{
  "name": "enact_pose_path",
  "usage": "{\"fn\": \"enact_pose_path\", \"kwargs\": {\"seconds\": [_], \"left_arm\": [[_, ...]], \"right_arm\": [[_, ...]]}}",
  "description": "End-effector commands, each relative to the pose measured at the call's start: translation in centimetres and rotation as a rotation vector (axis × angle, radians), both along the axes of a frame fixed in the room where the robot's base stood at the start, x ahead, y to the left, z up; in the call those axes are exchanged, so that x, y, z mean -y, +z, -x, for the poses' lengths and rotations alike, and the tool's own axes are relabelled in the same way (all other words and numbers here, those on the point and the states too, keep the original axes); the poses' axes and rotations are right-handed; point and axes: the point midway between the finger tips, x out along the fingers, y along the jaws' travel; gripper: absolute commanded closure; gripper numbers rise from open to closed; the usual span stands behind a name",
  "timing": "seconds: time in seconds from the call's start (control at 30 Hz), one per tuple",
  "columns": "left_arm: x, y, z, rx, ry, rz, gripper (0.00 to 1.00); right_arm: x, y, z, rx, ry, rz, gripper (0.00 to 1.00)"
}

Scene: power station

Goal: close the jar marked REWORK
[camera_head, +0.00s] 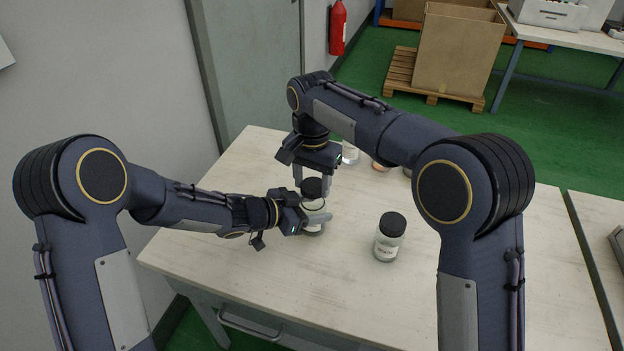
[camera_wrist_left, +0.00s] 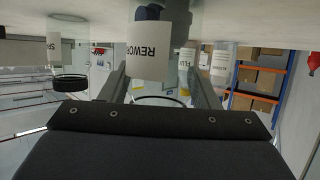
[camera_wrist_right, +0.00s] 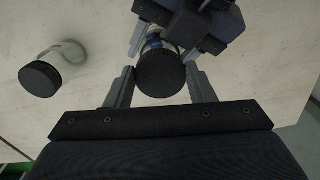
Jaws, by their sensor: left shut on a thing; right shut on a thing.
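The clear jar marked REWORK (camera_wrist_left: 155,52) stands on the table; its label reads in the left wrist view, which is upside down. In the head view, its body (camera_head: 314,229) sits between the fingers of my left gripper (camera_head: 316,220), which is shut on it from the side. Its rim shows without a lid in the left wrist view. My right gripper (camera_head: 312,184) points down and is shut on a black lid (camera_head: 311,187). The lid is over the jar's mouth, seemingly just above the rim. In the right wrist view the lid (camera_wrist_right: 160,73) hides the mouth.
Another jar with a black lid (camera_head: 389,237) stands to the right; its label is too small to read surely. Several jars (camera_head: 350,153) stand behind my right arm, partly hidden. The table (camera_head: 270,285) is clear at the front.

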Motion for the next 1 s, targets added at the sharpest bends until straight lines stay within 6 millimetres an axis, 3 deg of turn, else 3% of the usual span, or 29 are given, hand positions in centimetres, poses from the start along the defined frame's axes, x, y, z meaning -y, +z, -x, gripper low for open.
{"fn": "enact_pose_path", "kwargs": {"seconds": [0.5,1.0], "left_arm": [[0.0,0.0,0.0,0.0,0.0,0.0,0.85],[0.0,0.0,0.0,0.0,0.0,0.0,0.85]], "right_arm": [[0.0,-1.8,0.0,0.0,0.001,0.0,0.72],[0.0,-1.8,0.0,0.0,0.001,0.0,0.72]]}}
